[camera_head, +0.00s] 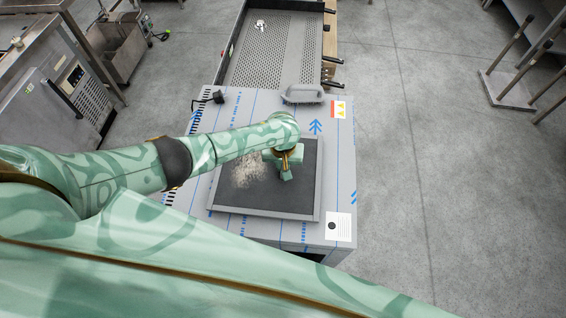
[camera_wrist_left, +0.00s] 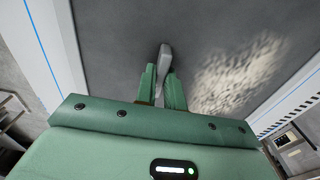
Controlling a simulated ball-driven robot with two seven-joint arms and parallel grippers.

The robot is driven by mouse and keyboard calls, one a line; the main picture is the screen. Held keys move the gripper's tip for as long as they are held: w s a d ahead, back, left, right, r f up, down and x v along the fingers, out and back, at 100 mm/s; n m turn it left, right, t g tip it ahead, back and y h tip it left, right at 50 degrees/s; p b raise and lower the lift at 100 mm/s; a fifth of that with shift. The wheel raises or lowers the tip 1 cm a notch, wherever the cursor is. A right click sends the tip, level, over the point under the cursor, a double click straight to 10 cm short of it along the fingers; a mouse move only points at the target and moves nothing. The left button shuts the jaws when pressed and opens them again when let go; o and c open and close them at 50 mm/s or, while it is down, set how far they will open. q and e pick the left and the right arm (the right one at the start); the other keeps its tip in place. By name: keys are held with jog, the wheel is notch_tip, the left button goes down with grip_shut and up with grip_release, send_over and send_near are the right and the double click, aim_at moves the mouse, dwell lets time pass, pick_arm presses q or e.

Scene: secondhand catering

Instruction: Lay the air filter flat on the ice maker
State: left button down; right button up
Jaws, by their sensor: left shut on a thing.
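The air filter (camera_head: 250,200) is a dark grey square panel in a thin grey frame, with a pale dusty patch on its face. It lies over the top of the ice maker (camera_head: 338,180), a steel box with blue-marked film, and looks level with it. I cannot tell whether its whole underside touches. My left gripper (camera_head: 286,174) is above the filter's right half. In the left wrist view its fingers (camera_wrist_left: 163,88) are shut on a small grey tab (camera_wrist_left: 165,57) standing up from the filter (camera_wrist_left: 120,40). My right gripper is not in view.
A grey scoop (camera_head: 303,94) and a black plug (camera_head: 216,97) lie at the ice maker's far edge. A perforated steel tray unit (camera_head: 272,50) stands behind it. Steel equipment (camera_head: 65,90) is at left, a post rack (camera_head: 510,88) at right.

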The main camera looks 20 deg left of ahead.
pick_arm(q)
jog(key=shift+f, duration=0.55)
jog(key=c, duration=1.4)
grip_release()
